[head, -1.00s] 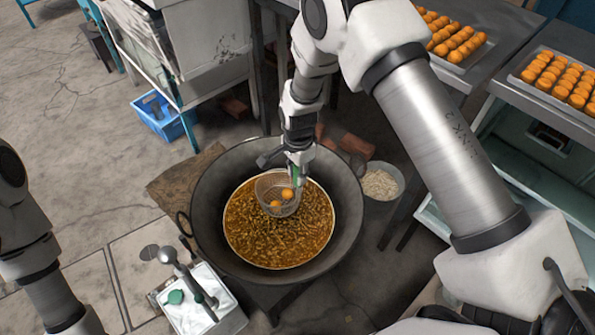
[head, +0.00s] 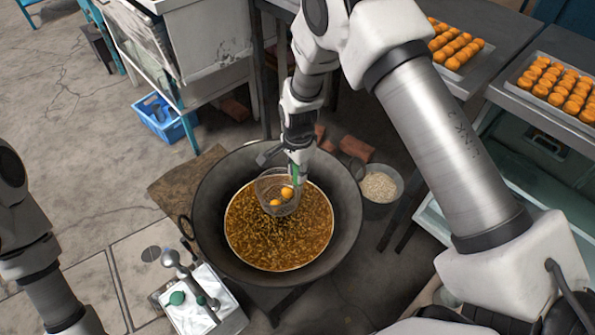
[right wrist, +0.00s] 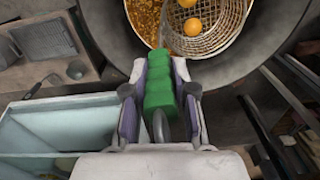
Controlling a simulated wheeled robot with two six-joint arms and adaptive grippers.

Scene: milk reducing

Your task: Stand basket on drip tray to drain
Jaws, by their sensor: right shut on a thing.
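The round wire-mesh basket (head: 266,187) is at the far side of the wok, holding two orange balls (head: 286,193). It is over or partly in the brown bubbling oil (head: 275,240); I cannot tell how far clear. It also shows in the right wrist view (right wrist: 222,22). My right gripper (right wrist: 160,92) is shut on the basket's green handle (right wrist: 160,98); it shows in the head view (head: 297,168) above the wok's far side. I cannot pick out the drip tray for sure; a white, flat-topped, tray-like thing (head: 190,318) stands front left of the wok.
The wide dark wok (head: 345,215) surrounds the oil. A bucket of pale grains (head: 380,187) stands right of it. Trays of orange balls (head: 555,85) sit on tables at the upper right. A blue crate (head: 160,120) is on the floor. Open floor (head: 80,180) lies left.

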